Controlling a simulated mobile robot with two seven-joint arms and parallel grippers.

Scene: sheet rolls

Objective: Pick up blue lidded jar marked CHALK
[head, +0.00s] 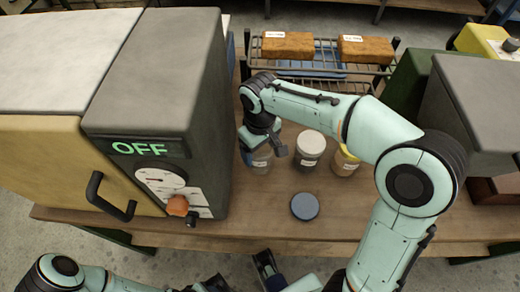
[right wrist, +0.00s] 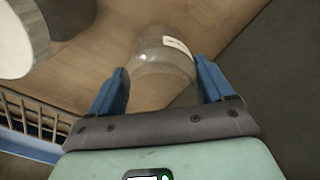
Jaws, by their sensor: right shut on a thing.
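My right gripper (head: 262,146) reaches down to the table beside the grey oven-like machine. In the right wrist view its blue fingers (right wrist: 160,85) stand either side of a clear jar (right wrist: 165,62) with a white label, and it is shut on this jar. The label is too small to read. The jar also shows partly under the gripper in the head view (head: 262,163). A round blue-grey lid or lidded jar (head: 305,206), seen from above, is near the table's front edge; no CHALK marking is readable on it. My left gripper (head: 268,268) shows only partly at the bottom edge.
A white-lidded jar (head: 310,143) and a yellowish jar (head: 345,161) stand to the right of the held jar. A wire rack (head: 325,70) with two brown blocks is behind. The machine marked OFF (head: 160,110) walls off the left. The wooden front (head: 255,225) is mostly clear.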

